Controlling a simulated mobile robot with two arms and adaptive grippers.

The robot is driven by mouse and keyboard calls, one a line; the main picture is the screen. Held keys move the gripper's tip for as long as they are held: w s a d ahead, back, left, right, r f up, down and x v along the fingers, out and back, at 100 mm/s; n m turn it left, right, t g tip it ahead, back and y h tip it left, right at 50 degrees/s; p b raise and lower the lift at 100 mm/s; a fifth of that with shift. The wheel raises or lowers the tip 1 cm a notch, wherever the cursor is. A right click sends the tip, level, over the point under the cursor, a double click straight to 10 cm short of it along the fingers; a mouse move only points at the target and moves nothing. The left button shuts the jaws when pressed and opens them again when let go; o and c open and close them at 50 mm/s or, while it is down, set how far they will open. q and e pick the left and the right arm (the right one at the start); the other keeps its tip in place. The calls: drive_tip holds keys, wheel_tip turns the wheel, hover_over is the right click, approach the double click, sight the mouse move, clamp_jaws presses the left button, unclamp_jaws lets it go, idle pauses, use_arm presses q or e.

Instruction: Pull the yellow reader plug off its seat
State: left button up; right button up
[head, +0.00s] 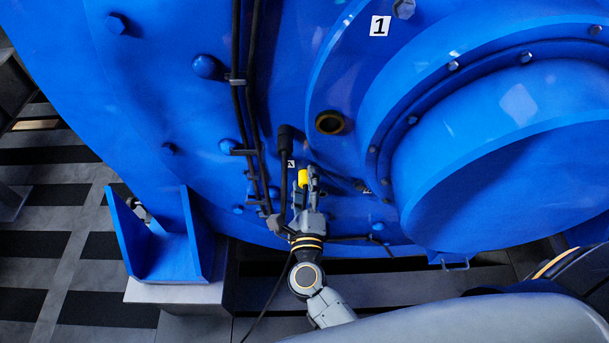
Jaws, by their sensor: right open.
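The yellow reader plug (303,178) is a small yellow piece on the lower face of the blue motor housing. My right gripper (308,176) reaches up from below, with its fingers at the yellow plug. The gripper is open. Its fingers partly hide the plug, and I cannot tell whether either finger touches it. The seat behind the plug is hidden. My left gripper is not in view.
The blue motor (280,40) fills most of the view. Black cables (237,110) run down it, left of my right gripper. A black connector (285,138) stands just above left. A blue bracket (160,250) is at lower left.

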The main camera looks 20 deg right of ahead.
sight(306, 185)
idle(0.8)
clamp_jaws()
drive_tip(key=shift+v, duration=3)
drive_tip(key=b+v, duration=0.1)
drive_tip(key=v, duration=1.4)
drive_tip(key=shift+s+b, duration=0.25)
drive_tip(key=shift+b, duration=0.05)
